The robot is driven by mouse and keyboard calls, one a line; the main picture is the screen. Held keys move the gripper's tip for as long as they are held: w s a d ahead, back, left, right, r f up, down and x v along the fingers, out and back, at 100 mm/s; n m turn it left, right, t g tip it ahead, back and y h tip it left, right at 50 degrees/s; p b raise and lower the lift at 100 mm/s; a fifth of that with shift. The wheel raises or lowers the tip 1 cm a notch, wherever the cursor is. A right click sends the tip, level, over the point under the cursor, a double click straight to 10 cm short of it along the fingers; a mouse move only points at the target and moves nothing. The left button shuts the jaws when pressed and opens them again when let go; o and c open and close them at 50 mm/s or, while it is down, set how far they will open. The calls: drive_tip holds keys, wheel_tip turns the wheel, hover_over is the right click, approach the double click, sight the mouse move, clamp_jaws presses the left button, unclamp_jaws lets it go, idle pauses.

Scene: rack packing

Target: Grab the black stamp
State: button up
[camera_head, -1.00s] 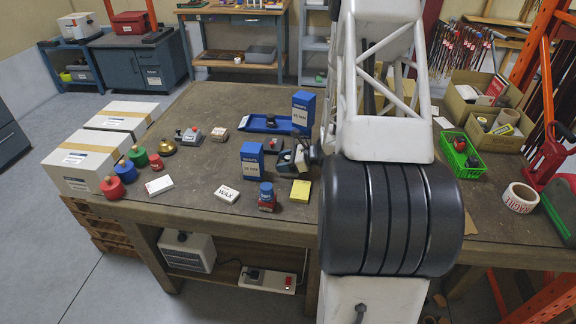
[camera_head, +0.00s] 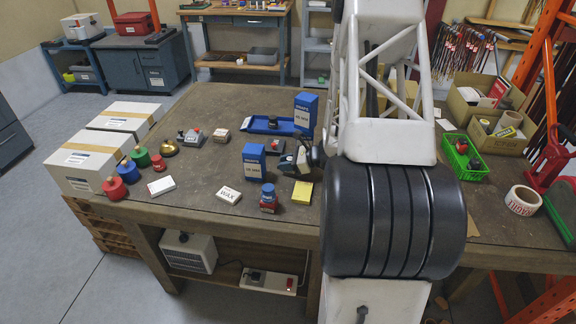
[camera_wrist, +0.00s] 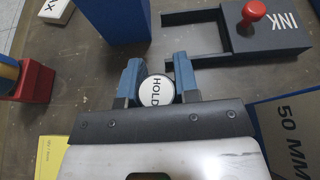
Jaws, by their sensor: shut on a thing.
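My gripper (camera_wrist: 157,86) is shut on a round piece with a white face reading HOLD, which I take to be the black stamp (camera_wrist: 155,91). In the wrist view one blue-grey finger is on each side of it. Its lower edge meets the dark bar of my gripper, and its body below the face is hidden. In the head view my gripper (camera_head: 298,162) is low over the table, right of a blue box (camera_head: 254,165) and behind a yellow pad (camera_head: 302,192). The stamp is too small there to make out, and its clearance from the table cannot be told.
A second blue box (camera_head: 305,114) stands behind my gripper, by a blue tray (camera_head: 291,126). A black INK piece with a red knob (camera_wrist: 253,11) lies nearby.

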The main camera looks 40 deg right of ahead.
drive_tip(key=shift+r, duration=0.15)
drive_tip(key=shift+r, duration=1.65)
drive_tip(key=s+a, duration=0.2)
drive_tip(key=s, duration=0.2)
drive_tip(key=s+a+r, duration=0.1)
drive_tip(key=s+a, duration=0.1)
drive_tip(key=s, duration=0.3)
drive_tip(key=s+a, duration=0.3)
drive_tip(key=s, duration=0.2)
drive_tip(key=shift+s+a+r, duration=0.1)
drive_tip(key=shift+s+r, duration=0.05)
drive_tip(key=shift+r, duration=0.05)
drive_tip(key=shift+r, duration=0.1)
